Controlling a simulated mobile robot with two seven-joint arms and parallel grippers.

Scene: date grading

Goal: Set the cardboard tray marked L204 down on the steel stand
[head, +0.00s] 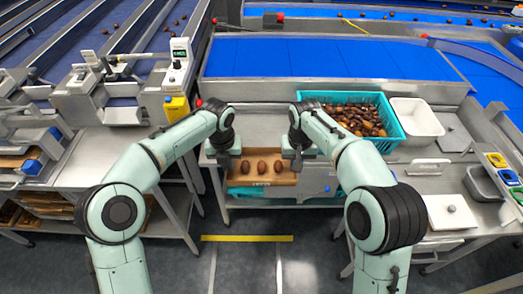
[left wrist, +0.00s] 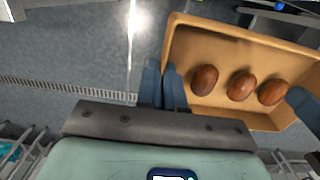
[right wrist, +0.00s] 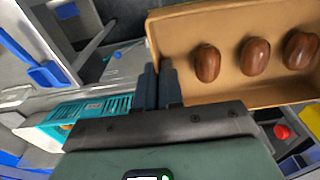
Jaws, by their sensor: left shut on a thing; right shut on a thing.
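The cardboard tray (head: 240,183) holds three brown dates in a row and has a small label on its front wall, too small to read surely. My left gripper (head: 226,160) is shut on its left end and my right gripper (head: 297,157) on its right end. The tray looks level. The tray also shows in the left wrist view (left wrist: 191,46) and the right wrist view (right wrist: 226,30). A steel stand (head: 321,174) shows beside and below the tray in the head view; I cannot tell whether the tray touches it.
A turquoise crate (head: 385,143) full of dates stands to the right of my right gripper, with a white bin (head: 417,118) beyond. A blue conveyor (head: 320,57) runs behind. A yellow box (head: 176,108) is at left. A yellow line (head: 247,238) marks open floor in front.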

